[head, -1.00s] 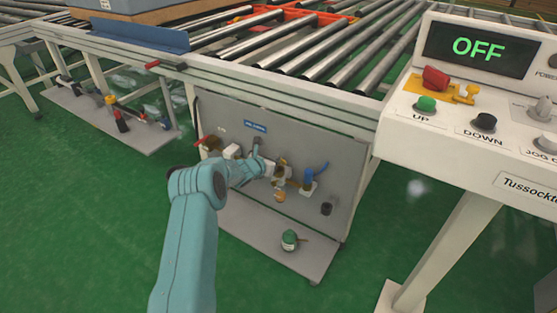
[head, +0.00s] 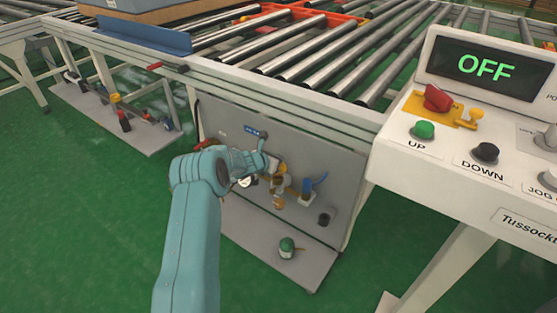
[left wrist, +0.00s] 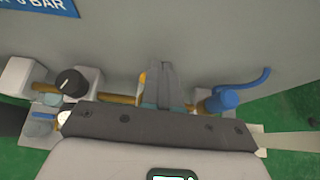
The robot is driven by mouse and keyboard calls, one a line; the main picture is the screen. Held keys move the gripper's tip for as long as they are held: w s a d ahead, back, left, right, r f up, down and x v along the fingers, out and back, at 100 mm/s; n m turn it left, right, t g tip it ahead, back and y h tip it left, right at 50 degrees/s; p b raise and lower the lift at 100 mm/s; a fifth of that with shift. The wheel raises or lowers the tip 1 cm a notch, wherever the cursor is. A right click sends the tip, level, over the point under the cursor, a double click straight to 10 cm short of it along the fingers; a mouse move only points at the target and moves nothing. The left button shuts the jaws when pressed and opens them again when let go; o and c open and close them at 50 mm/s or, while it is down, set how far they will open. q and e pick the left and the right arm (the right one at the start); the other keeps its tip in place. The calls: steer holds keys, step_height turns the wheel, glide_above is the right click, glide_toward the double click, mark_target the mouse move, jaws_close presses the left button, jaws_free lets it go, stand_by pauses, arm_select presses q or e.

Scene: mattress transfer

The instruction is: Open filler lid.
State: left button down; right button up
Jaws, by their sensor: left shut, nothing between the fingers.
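My left gripper (head: 264,143) is in front of the grey panel under the roller conveyor, near the panel's blue label. In the left wrist view its dark fingers (left wrist: 163,83) are together with nothing between them. They cover part of the brass pipe line. No part is clearly marked as the filler lid. A short black cylinder (head: 325,219) sits at the panel's lower right, apart from the gripper. A small green pot with a pale band (head: 287,247) stands on the base shelf below. My right gripper is not in view.
A blue valve with a curved lever (head: 308,188) is right of the gripper, also in the left wrist view (left wrist: 222,101). A black knob (left wrist: 70,81) is on its left there. The control console (head: 455,150) reads OFF. Green floor lies open at left.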

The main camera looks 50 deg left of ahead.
arm_select(q)
steer(key=shift+r, duration=0.1)
stand_by(0.5)
steer(key=shift+r+p, duration=0.45)
steer(key=shift+r, duration=0.3)
